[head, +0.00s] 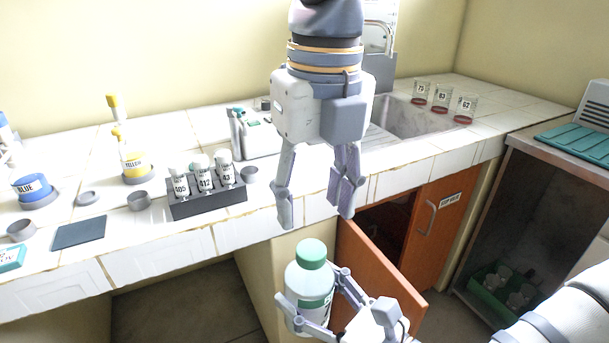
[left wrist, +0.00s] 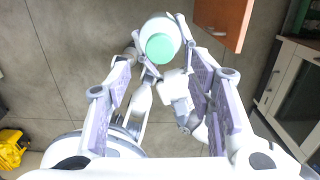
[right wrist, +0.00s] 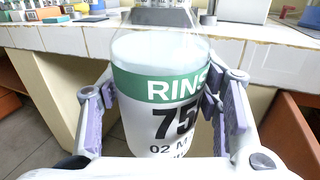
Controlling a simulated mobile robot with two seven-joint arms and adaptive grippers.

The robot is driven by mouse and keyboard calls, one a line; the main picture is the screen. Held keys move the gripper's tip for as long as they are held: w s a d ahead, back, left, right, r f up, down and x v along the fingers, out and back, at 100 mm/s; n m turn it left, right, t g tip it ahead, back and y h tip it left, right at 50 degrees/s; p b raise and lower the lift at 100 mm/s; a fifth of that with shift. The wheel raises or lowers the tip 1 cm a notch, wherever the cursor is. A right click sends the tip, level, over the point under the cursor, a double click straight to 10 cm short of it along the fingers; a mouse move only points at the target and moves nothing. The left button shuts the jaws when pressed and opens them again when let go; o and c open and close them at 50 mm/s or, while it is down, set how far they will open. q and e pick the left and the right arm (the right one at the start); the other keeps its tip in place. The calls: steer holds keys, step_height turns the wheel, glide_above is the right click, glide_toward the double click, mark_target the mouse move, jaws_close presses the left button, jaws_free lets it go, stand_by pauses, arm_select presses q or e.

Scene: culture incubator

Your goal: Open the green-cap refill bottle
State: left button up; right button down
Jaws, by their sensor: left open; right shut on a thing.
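The refill bottle (head: 309,286), white with a green cap (head: 313,253), is upright in front of the counter, held off the floor. My right gripper (head: 322,305) is shut around its body. In the right wrist view the bottle (right wrist: 165,60) shows a green band reading "RINS" and the number 75 between the fingers; its cap cannot be made out there. My left gripper (head: 316,205) points down above the cap, open and empty, with a gap between fingertips and cap. In the left wrist view the green cap (left wrist: 161,47) lies beyond the fingers, still on the bottle.
An orange cupboard door (head: 378,268) stands open just right of the bottle. The tiled counter edge (head: 190,250) is behind it. On the counter are a dark rack (head: 208,205) of numbered vials, a yellow bottle (head: 136,163), a blue container (head: 36,190) and a sink (head: 405,118).

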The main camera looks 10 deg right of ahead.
mark_target(312, 248)
arm_select(q)
step_height(312, 248, down, 7)
steer(key=shift+a+f, duration=0.1)
jaws_close()
steer(key=n, duration=0.4)
steer(key=shift+w+a+n, duration=0.1)
steer(key=shift+n, duration=0.3)
steer(key=n, duration=1.6)
steer(key=shift+n, duration=0.4)
